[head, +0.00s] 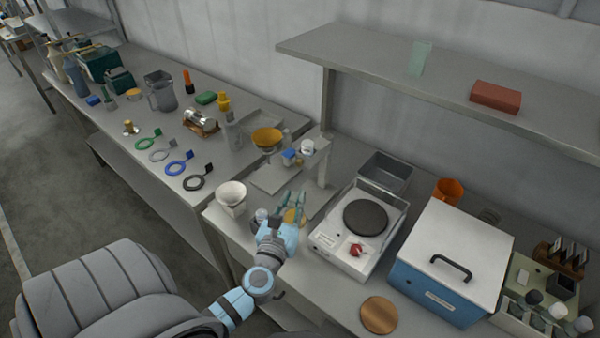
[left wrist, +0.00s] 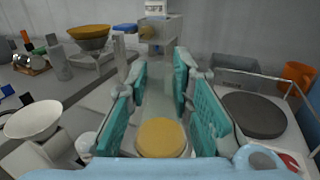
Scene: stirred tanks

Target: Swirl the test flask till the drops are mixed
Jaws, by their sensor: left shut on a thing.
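My left gripper (head: 291,203) is over the bench just left of the white hotplate. Its two teal fingers also show in the left wrist view (left wrist: 160,70), closed about something set between them. A round yellow disc (left wrist: 160,138) shows between the fingers near the palm, and in the head view (head: 294,216) too. I take it for part of the test flask; its clear glass and any drops cannot be made out. My right gripper is not in view.
A white hotplate (head: 328,243) with a dark round plate stands to the right, beside a blue box with a white lid (head: 459,250). A stand (head: 323,165) rises behind. A cork disc (head: 379,315) lies in front.

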